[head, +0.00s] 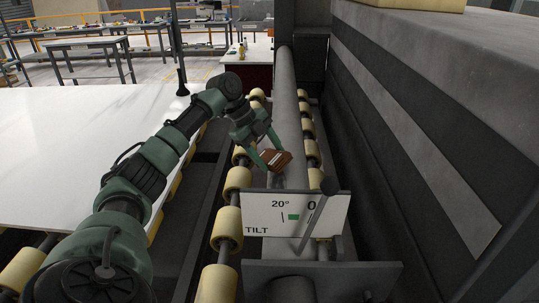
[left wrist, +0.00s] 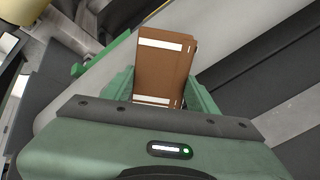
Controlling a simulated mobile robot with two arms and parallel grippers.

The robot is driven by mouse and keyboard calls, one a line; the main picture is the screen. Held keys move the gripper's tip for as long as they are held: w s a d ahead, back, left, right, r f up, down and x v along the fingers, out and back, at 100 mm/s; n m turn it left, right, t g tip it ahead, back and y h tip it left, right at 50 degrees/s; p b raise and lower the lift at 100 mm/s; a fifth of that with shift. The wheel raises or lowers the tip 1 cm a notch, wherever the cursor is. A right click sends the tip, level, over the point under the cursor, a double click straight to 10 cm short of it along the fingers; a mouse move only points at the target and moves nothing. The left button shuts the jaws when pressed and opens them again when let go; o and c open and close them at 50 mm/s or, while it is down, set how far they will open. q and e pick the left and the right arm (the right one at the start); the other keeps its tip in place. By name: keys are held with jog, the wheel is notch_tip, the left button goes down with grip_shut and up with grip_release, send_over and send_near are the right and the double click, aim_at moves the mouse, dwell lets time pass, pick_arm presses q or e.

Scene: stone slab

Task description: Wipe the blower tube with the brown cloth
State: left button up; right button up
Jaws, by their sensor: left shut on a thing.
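The blower tube (head: 287,90) is a long grey cylinder running away from me between two rows of rollers. The brown cloth (head: 277,160) is a small folded piece with pale stripes. It is over the near part of the tube; I cannot tell whether it touches. My left gripper (head: 267,151) is shut on the cloth, with green fingers on either side of it. In the left wrist view the cloth (left wrist: 166,62) stands out between the fingers, with the grey tube surface (left wrist: 225,70) behind it. My right gripper is not in view.
A white sign reading "TILT" and "20°" (head: 270,228) with a dark lever (head: 318,205) stands in front of the tube's near end. Cream rollers (head: 227,228) line both sides. A white slab (head: 75,150) lies left; a dark wall (head: 400,120) rises right.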

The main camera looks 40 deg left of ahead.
pick_arm(q)
jog(key=shift+x, duration=1.1)
jog(key=shift+s, duration=0.1)
